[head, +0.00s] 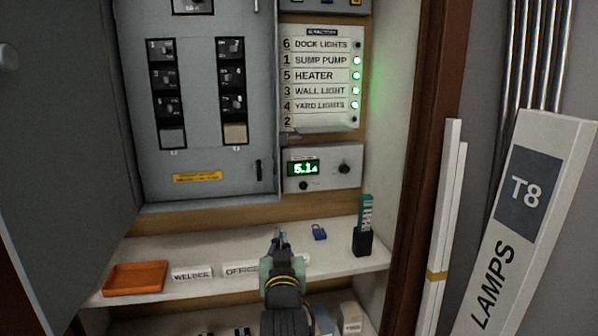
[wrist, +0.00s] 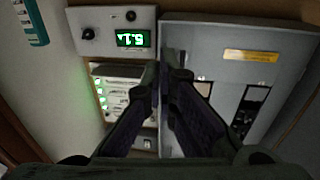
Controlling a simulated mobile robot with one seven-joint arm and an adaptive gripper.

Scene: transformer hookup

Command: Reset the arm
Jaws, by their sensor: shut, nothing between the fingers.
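My gripper (head: 280,240) is in the lower middle of the head view, in front of the shelf and below the meter box. It points up toward the wall and its fingers are shut with nothing between them. In the wrist view the two dark fingers of my gripper (wrist: 163,75) come together in front of the gap between the meter box (wrist: 117,40) and the grey breaker panel (wrist: 235,85). I cannot tell how far the fingertips are from the wall. In the head view the arm behind the gripper reaches down to the bottom edge.
A shelf (head: 215,288) carries an orange tray (head: 135,278), labels, a blue padlock (head: 319,232) and a teal-and-black object (head: 363,225). The open panel door (head: 60,150) stands left. White strips (head: 445,220) and a T8 lamp box (head: 525,220) stand right. A lit circuit list (head: 320,80) hangs above.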

